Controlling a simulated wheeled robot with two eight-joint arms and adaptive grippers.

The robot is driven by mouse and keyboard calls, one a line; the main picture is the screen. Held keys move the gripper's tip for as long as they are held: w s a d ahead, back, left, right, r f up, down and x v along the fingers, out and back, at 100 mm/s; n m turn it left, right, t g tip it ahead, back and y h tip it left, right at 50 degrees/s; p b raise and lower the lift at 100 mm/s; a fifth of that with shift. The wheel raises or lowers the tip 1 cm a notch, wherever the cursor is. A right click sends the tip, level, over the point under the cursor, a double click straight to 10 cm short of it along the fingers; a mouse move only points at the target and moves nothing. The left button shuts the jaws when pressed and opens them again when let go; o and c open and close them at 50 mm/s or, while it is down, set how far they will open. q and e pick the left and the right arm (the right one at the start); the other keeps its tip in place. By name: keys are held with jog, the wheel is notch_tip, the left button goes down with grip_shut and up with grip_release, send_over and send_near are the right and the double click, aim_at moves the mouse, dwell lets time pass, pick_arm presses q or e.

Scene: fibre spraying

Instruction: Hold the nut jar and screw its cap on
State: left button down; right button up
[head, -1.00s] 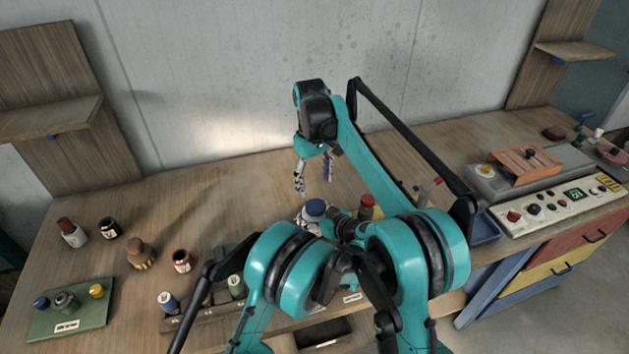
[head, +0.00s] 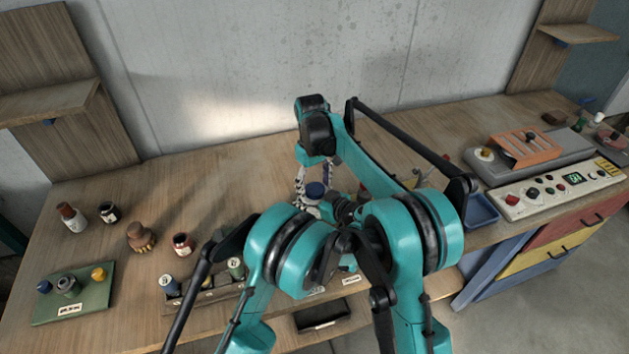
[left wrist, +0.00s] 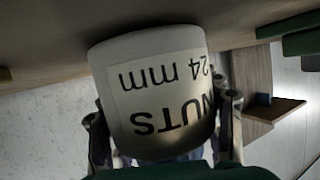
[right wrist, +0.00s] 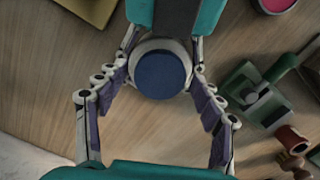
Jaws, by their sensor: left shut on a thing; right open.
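The nut jar is a white jar with a "NUTS 24 mm" label (left wrist: 160,95), upside down in the left wrist view. My left gripper (left wrist: 166,125) is shut on its sides. A round blue cap (right wrist: 160,73) sits on top of the jar; I cannot tell how tightly. It also shows in the head view (head: 316,189). My right gripper (head: 317,176) points down over it, open, with its fingers (right wrist: 160,85) on either side of the cap. I cannot tell whether they touch it. My left gripper is largely hidden behind my arms in the head view.
A blue tray (head: 482,208) and a control panel (head: 556,207) are at the right. The table's back middle is clear.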

jog(key=c, duration=1.2)
jog(key=o, duration=1.4)
jog(key=shift+c, duration=0.2)
notch_tip(320, 180, up, 12)
jog(key=shift+w+a, duration=0.2)
jog(key=shift+w, duration=0.05)
